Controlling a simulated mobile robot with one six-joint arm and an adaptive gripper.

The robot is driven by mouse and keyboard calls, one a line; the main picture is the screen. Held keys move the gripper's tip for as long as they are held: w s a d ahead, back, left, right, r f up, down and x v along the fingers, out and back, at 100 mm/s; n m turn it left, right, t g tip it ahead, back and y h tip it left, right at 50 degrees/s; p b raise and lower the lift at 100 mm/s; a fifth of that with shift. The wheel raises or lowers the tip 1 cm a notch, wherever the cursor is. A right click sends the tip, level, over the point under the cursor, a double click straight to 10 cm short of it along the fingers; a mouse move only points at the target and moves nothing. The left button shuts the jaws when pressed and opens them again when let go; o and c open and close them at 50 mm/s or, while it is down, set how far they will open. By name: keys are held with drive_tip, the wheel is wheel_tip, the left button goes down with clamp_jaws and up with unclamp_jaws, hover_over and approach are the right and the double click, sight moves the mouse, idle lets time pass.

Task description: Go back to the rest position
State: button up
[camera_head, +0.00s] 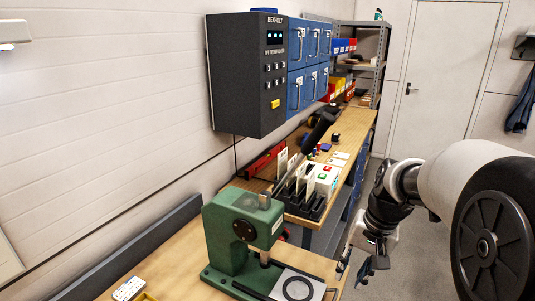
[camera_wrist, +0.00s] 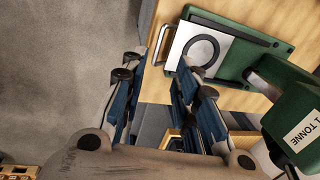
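My gripper (camera_head: 359,268) hangs at the lower right in the head view, just right of the workbench's edge and over the floor side. In the wrist view my gripper (camera_wrist: 158,75) shows its two blue-and-black fingers spread apart, with nothing between them. The green press (camera_head: 225,235) stands on the near bench, left of my gripper. In the wrist view the green press (camera_wrist: 296,112) is at the right, with a "1 TONNE" label. A white plate with a dark ring (camera_wrist: 196,47) lies on its base, beyond the fingertips.
The wooden bench (camera_head: 175,255) runs along the left wall. A rack of cards and boxes (camera_head: 305,190) stands behind the press. A dark control box (camera_head: 248,75) and blue cabinets (camera_head: 308,60) hang above. Grey floor (camera_wrist: 60,70) lies open left of the gripper in the wrist view.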

drive_tip(key=s+a+r+n+t, duration=0.1)
drive_tip(key=s+a+r+n, duration=0.1)
drive_tip(key=s, duration=0.4)
drive_tip(key=s+a+r+n+t+h, duration=0.1)
drive_tip(key=s+a+r+n, duration=0.1)
drive_tip(key=s+a, duration=0.2)
drive_tip(key=s+a+r+n+t, duration=0.1)
drive_tip(key=s+a+r+n, duration=0.1)
drive_tip(key=s, duration=0.8)
drive_tip(key=shift+s+a+h, duration=0.2)
drive_tip(key=shift+a+h, duration=0.1)
drive_tip(key=shift+a, duration=0.5)
